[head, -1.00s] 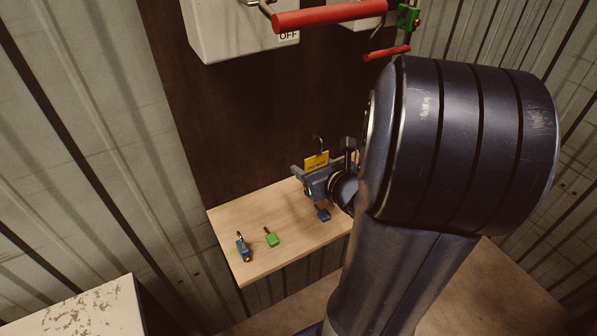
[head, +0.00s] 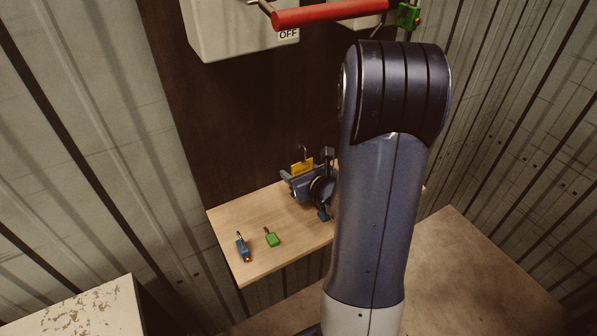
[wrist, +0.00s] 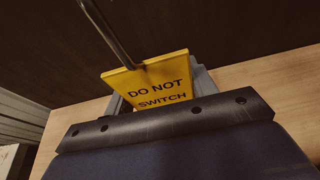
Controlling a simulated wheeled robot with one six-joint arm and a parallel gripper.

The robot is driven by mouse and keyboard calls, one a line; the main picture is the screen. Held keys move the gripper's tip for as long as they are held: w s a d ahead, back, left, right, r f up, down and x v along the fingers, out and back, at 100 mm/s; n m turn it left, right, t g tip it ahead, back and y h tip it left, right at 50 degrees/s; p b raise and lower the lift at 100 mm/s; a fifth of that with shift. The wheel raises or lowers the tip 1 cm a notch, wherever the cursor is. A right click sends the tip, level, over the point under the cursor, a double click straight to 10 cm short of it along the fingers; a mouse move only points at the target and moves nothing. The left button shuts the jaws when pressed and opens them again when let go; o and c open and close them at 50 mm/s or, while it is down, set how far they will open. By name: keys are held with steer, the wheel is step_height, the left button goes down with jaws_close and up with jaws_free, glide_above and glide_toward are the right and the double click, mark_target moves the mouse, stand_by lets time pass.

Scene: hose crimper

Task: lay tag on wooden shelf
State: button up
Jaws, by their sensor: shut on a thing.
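The yellow tag (head: 302,167) has a metal hook or wire at its top. In the wrist view the tag (wrist: 152,84) reads "DO NOT SWITCH", and its lower part is hidden behind the gripper body. My gripper (head: 292,178) is shut on the tag and holds it over the back part of the wooden shelf (head: 240,217). The shelf also shows in the wrist view (wrist: 268,82). I cannot tell whether the tag touches the shelf.
A blue padlock (head: 243,248) and a green key-like piece (head: 272,240) lie on the shelf's left part. Another small blue item (head: 323,215) lies near the gripper. A red lever (head: 330,13) and a grey box (head: 235,30) are above. The shelf's left middle is clear.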

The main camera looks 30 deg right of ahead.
steer(key=shift+f, duration=0.1)
steer(key=shift+f, duration=0.15)
steer(key=o, duration=0.9)
steer(key=shift+r, duration=0.2)
steer(key=shift+s+r, duration=0.1)
steer(key=shift+s, duration=0.05)
steer(key=v, duration=1.1)
steer(key=shift+s+r, duration=0.1)
steer(key=shift+s, duration=0.2)
